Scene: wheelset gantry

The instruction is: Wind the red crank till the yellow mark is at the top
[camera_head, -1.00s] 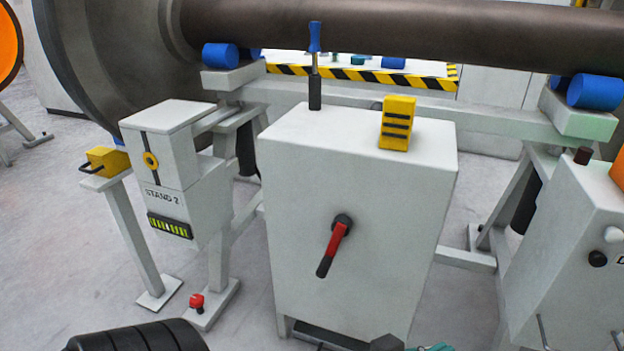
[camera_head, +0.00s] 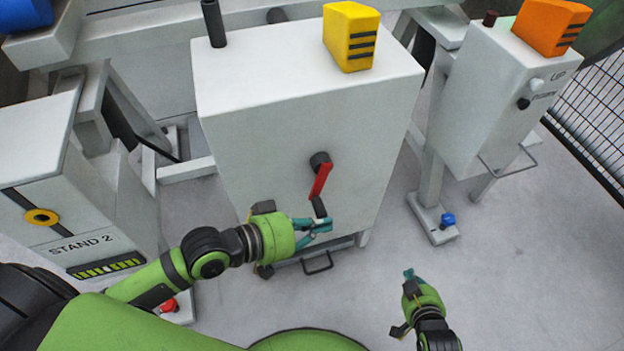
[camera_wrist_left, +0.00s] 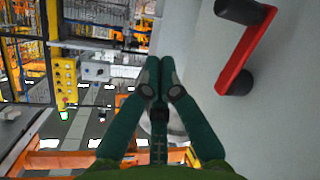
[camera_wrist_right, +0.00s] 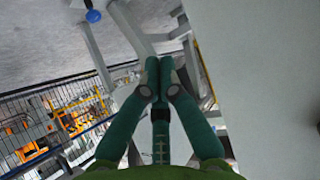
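The red crank (camera_head: 319,182) is on the front of the white cabinet (camera_head: 290,130), its arm hanging down from a dark hub to a black grip. It also shows at the right of the left wrist view (camera_wrist_left: 245,52). My left gripper (camera_head: 328,228) is just below the black grip in the head view; its fingertips (camera_wrist_left: 160,64) are together, with the crank outside them. My right gripper (camera_head: 410,275) is low, right of the cabinet; its fingertips (camera_wrist_right: 160,66) are together and empty.
A yellow block (camera_head: 350,36) and a black tube (camera_head: 213,22) stand on the cabinet top. Another white box with an orange block (camera_head: 551,26) stands at right, with a mesh fence (camera_head: 590,105) beyond.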

